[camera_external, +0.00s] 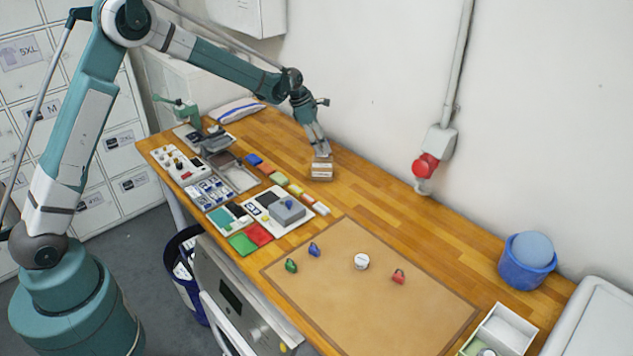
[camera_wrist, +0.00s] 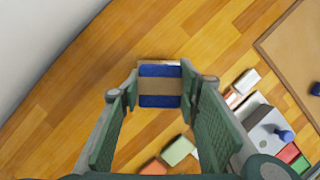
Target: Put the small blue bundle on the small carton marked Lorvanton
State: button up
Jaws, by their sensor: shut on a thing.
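My gripper (camera_external: 320,152) points down at the back of the wooden table. In the wrist view its fingers are shut on the small blue bundle (camera_wrist: 160,101), which shows blue at two edges with a brown band across its middle. A small carton (camera_external: 321,171) with a pale label stands directly below the fingertips; its lettering is too small to read. A pale edge (camera_wrist: 160,62) shows just past the bundle in the wrist view. The bundle is hardly visible in the external view, and I cannot tell whether it touches the carton.
Small coloured blocks and a grey device (camera_external: 287,211) stand left of centre, near several trays. A brown mat (camera_external: 365,300) holds several small coloured items. A blue tub (camera_external: 527,262) stands at right. The wood around the carton is mostly clear; the wall is close behind.

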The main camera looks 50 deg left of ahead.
jog(key=shift+f, duration=1.65)
jog(key=shift+f, duration=0.15)
jog(key=o, duration=0.9)
jog(key=shift+b+v, duration=0.35)
jog(key=shift+v, duration=5.8)
